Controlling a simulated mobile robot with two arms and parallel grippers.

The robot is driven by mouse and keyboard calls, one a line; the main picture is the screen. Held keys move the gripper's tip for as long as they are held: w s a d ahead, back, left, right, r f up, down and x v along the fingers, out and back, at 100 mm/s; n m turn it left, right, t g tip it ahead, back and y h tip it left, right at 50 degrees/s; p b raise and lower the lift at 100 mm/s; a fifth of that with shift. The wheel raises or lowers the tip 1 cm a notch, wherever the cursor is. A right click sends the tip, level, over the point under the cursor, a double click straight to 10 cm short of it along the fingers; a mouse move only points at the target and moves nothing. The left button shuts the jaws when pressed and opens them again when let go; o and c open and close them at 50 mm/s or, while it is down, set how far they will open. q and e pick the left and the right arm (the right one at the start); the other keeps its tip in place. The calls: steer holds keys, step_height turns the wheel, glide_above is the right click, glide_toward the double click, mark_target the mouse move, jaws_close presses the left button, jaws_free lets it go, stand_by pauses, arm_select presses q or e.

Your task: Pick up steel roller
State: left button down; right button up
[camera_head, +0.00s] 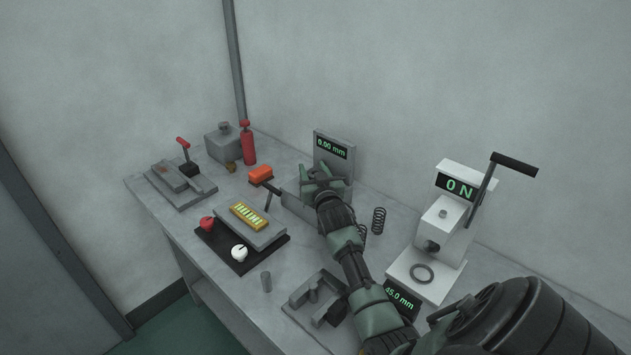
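My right gripper (321,178) is at the back of the bench, in front of the gauge (335,150) reading 0.00 mm. Its green fingers look spread apart, and I see nothing clearly held between them. It is well behind and to the right of the cylinder, not touching it. My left gripper is not in view.
A black mat (240,266) with red and white knobs is to the left. A white lever press (432,250) and a coil spring (378,221) stand at right.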

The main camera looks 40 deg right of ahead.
jaws_close()
steer(key=shift+r, duration=0.1)
